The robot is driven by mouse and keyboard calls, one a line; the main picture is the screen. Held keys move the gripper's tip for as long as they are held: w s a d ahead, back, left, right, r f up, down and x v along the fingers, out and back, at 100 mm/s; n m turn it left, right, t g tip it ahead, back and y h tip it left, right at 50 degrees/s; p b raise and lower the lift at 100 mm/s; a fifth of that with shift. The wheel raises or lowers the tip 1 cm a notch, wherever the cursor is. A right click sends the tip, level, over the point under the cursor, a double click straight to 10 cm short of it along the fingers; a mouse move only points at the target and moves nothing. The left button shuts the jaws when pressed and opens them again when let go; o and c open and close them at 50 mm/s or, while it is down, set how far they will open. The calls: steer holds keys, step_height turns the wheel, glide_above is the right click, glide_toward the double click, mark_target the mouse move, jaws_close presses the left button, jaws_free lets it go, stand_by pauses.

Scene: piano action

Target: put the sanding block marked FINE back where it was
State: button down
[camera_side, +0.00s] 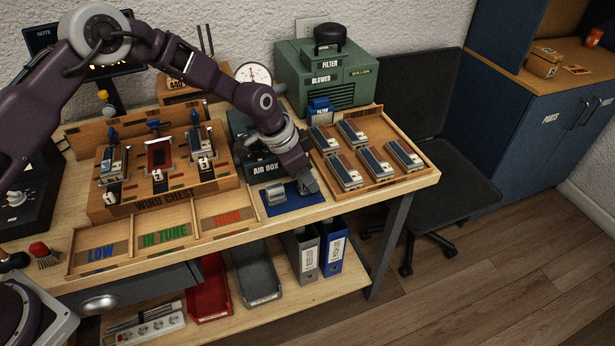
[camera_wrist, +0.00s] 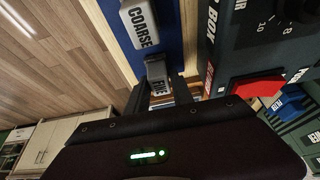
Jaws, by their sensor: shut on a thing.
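The sanding block marked FINE (camera_wrist: 156,70) is a small dark grey block in the wrist view, its lettering partly covered by my fingers. My gripper (camera_wrist: 160,90) is shut on it, one finger on each side. In the side view my gripper (camera_side: 307,184) points down at the right part of the blue mat (camera_side: 288,207), and the FINE block is hard to tell from the fingers there. The lighter grey block marked COARSE (camera_wrist: 142,24) sits on the mat, left of my gripper in the side view (camera_side: 270,196). I cannot tell whether the FINE block touches the mat.
The dark AIR BOX (camera_side: 265,168) stands just behind the mat. A wooden tray (camera_side: 425,172) with several reed-like blocks is close on the right. The wind chest (camera_side: 150,207) and the LOW, IN TUNE and HIGH bins (camera_side: 163,238) are on the left. The bench's front edge is near.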

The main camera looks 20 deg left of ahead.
steer(key=shift+f, duration=0.15)
steer(key=c, duration=1.1)
jaws_free()
steer(key=shift+a+r, duration=0.1)
steer(key=shift+r, duration=0.3)
steer(key=v, duration=1.1)
steer(key=shift+s, duration=0.15)
steer(key=shift+r, duration=0.15)
